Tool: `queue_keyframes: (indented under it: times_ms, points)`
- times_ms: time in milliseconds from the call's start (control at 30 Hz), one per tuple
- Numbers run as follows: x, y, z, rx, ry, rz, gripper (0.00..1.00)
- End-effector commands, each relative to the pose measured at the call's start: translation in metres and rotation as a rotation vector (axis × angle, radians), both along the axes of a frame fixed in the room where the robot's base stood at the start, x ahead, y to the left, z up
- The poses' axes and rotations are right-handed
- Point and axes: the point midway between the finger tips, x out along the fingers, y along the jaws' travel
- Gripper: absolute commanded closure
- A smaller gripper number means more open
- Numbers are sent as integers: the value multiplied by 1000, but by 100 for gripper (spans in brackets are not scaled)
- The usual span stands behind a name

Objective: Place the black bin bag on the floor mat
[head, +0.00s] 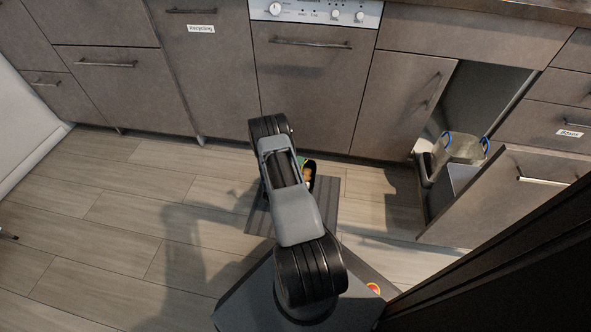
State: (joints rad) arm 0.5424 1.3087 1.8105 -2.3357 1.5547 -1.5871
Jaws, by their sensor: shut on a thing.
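The floor mat (328,200) is a dark grey striped rectangle on the wooden floor, partly covered by my arm. A small part of a black bag (311,173), with green and orange-brown contents at its top, shows just right of my arm over the mat's far part. The rest of the bag is hidden behind the arm, and I cannot tell whether it touches the mat. My gripper is hidden behind my arm links, so its fingers do not show.
At the right a pulled-out cabinet drawer (505,195) holds a grey bin (464,176) and a clear bag with blue handles (458,148). Closed cabinets (218,75) and a white-panelled appliance (315,10) line the back. The floor (110,215) at the left is clear.

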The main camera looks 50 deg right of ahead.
Motion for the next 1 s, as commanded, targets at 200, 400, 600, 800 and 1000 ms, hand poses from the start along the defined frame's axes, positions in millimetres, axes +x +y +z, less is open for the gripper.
queue_keyframes:
  times_ms: [200,400,600,800,1000]
  points:
    - [1,-5,-10,-2,-3,-7,100]
    - [0,-7,-38,-2,-1,-11,100]
    - [-2,-10,-39,-2,-3,-17,100]
    - [-2,-9,-40,-2,-3,-15,100]
    - [-1,-8,-43,0,0,-12,79]
